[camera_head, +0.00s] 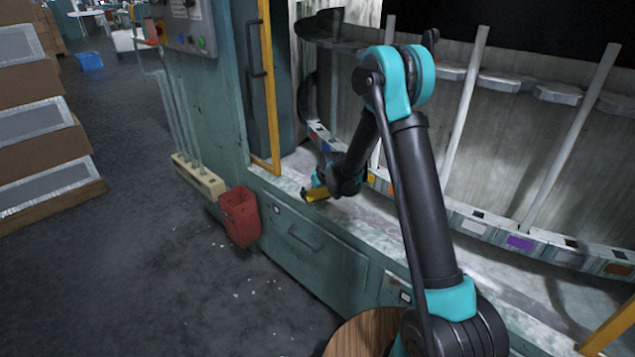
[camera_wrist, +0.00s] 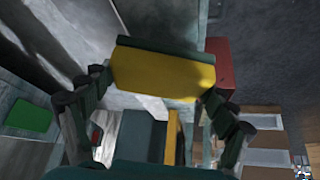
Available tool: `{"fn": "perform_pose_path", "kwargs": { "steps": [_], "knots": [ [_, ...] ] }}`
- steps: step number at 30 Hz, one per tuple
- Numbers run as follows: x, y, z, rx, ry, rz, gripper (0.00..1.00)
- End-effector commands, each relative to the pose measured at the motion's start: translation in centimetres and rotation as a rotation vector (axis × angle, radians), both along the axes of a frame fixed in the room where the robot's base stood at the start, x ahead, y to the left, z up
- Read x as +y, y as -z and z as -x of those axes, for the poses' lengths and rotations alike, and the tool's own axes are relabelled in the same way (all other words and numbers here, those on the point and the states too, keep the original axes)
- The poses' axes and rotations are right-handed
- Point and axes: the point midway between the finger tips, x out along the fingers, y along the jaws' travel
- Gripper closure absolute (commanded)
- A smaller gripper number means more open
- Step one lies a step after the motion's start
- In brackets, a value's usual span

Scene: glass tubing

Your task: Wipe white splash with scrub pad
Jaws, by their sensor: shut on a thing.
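My gripper (camera_head: 321,187) is low over the pale ledge of the green machine, near its front edge. It is shut on the scrub pad (camera_head: 316,195), which shows as a small yellow block. In the wrist view the pad (camera_wrist: 165,74) spans between the two fingers, yellow on its broad side with a dark green layer along one edge. I cannot tell whether the pad touches the ledge. Pale, whitish patches (camera_head: 296,163) show on the ledge beside my gripper; I cannot tell clearly which of them is the white splash.
A yellow upright bar (camera_head: 268,85) stands left of my gripper. A red bin (camera_head: 240,216) hangs at the machine's front. Slanted glass tubes (camera_head: 466,100) stand along the back right. Boxes (camera_head: 45,135) are stacked at the far left, with open floor between.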

Motion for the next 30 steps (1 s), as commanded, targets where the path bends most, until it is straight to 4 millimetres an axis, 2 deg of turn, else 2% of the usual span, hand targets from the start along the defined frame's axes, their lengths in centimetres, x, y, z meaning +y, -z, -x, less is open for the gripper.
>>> {"fn": "perform_pose_path", "kwargs": {
  "steps": [18, 30],
  "knots": [
    [-0.4, -5.3, -0.3, 0.000, 0.007, 0.000, 0.46],
    [-0.5, -5.6, -0.3, 0.000, 0.007, 0.000, 0.46]
  ]
}}
